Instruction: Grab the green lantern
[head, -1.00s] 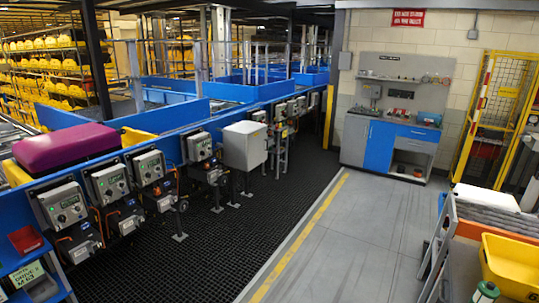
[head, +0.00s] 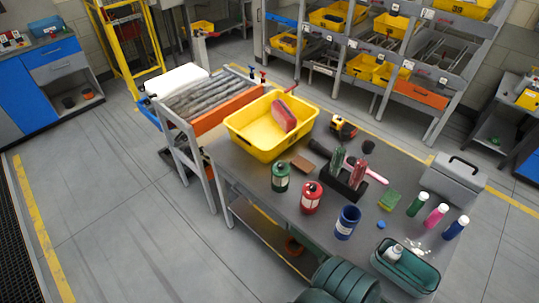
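The green lantern (head: 281,177) stands upright on the grey worktable (head: 241,163), near its front left part. It has a green body with a pale band and a dark top. A similar red lantern (head: 311,197) stands just to its right and nearer to me. The yellow bin (head: 263,144) is behind the green lantern, with a red item inside.
A blue cup (head: 347,222), a black holder (head: 346,182) with tools, several bottles, a grey toolbox (head: 453,180) and a green tray (head: 405,270) crowd the right. A roller cart (head: 210,98) adjoins the table's left. Floor on the left is clear.

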